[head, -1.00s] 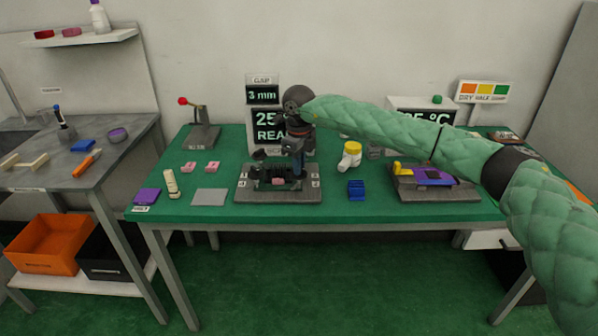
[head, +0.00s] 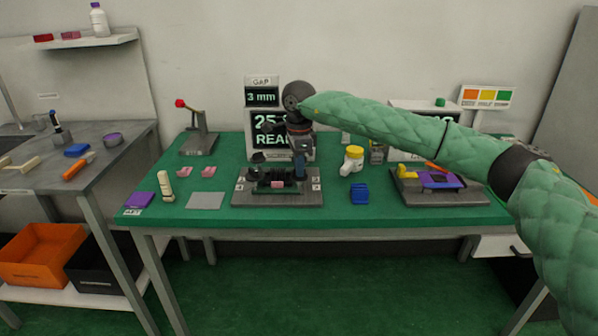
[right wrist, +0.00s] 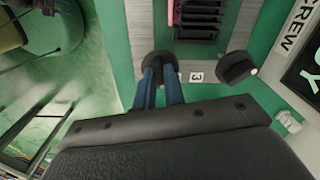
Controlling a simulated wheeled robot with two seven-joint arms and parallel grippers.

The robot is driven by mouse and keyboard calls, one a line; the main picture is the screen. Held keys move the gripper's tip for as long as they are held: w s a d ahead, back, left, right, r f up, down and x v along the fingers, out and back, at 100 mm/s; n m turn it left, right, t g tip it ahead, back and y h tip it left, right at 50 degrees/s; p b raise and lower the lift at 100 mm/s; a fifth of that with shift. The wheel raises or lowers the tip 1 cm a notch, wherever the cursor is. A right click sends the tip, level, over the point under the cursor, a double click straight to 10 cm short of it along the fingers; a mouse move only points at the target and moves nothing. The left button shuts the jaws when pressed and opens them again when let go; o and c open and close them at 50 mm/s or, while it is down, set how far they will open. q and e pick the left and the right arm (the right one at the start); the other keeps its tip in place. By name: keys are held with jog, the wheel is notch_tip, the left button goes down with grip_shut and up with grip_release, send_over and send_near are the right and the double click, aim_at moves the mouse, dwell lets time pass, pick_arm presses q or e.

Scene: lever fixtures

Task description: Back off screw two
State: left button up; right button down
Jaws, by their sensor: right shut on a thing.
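A grey screw fixture (head: 240,199) stands near the front middle of the green table. It carries black knobs, with a black ribbed block and a pink piece (head: 278,184) between them. My right gripper (head: 299,172) points down at the fixture's right side. In the right wrist view its blue fingers (right wrist: 160,88) are shut around a black knob (right wrist: 158,62). A label reading 3 lies beside it, and a second black knob (right wrist: 237,68) stands free on the other side of that label. I cannot read the held knob's own number. My left gripper is out of view.
A display (head: 268,122) behind the fixture is partly hidden by my arm; the gap sign (head: 262,97) reads 3 mm. A yellow-capped white bottle (head: 353,160) and a blue block (head: 359,193) stand to the right. A grey plate (head: 206,201) lies left. A red-knobbed lever (head: 198,138) stands back left.

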jog(key=n+b, duration=0.1)
jog(key=n, duration=0.2)
jog(key=shift+b, duration=0.35)
jog(key=shift+n+b, duration=0.5)
jog(key=shift+n, duration=1.1)
jog(key=shift+r, duration=0.1)
jog(key=c, duration=1.5)
grip_release()
notch_tip(320, 180, up, 8)
jog(key=shift+f, duration=0.15)
